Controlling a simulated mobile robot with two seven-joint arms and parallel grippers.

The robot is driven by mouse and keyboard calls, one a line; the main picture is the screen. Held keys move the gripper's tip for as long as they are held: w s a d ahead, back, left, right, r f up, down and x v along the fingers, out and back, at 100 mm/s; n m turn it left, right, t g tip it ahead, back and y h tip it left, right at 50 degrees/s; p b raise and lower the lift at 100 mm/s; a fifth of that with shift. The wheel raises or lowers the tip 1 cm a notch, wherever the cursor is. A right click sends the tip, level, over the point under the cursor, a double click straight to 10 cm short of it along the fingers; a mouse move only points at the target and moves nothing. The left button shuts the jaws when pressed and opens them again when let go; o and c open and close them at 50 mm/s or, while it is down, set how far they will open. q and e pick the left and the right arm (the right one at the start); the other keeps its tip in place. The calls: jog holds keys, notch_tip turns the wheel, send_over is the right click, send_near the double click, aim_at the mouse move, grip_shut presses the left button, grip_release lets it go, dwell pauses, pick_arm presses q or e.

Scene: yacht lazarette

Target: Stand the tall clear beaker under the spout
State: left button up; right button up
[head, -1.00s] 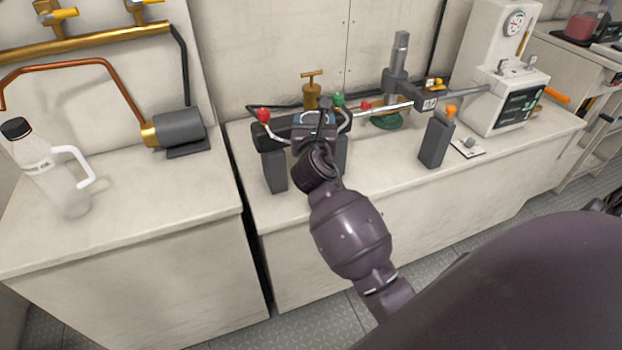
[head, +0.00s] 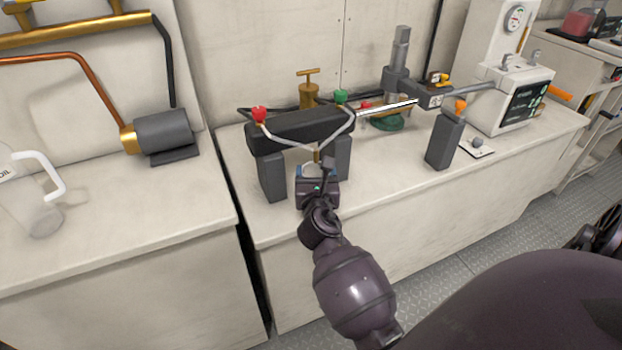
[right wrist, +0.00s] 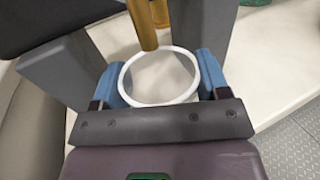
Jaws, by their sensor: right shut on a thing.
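The clear beaker (right wrist: 160,82) is between the blue fingers of my right gripper (head: 314,171), which is shut on it. In the right wrist view its round pale rim faces the camera, and its lower part is hidden. The brass spout (right wrist: 143,22) comes down at the far side of the rim in that view, its tip overlapping the rim edge. In the head view the spout (head: 317,156) hangs below the dark crossbar, just above and behind the gripper. I cannot tell whether the beaker's base touches the counter. My left gripper is not in view.
The dark crossbar (head: 300,131) stands on two grey legs, with red and green knobs on top. A grey block (head: 444,141) with an orange knob stands to the right. The counter front (head: 385,178) is clear.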

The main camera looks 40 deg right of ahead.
jog(key=shift+f, duration=0.6)
jog(key=shift+r, duration=0.25)
jog(key=shift+f, duration=0.25)
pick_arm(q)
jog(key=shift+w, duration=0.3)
pick_arm(e)
jog(key=o, duration=1)
jog(key=shift+r, duration=0.1)
jog(key=shift+c, duration=0.2)
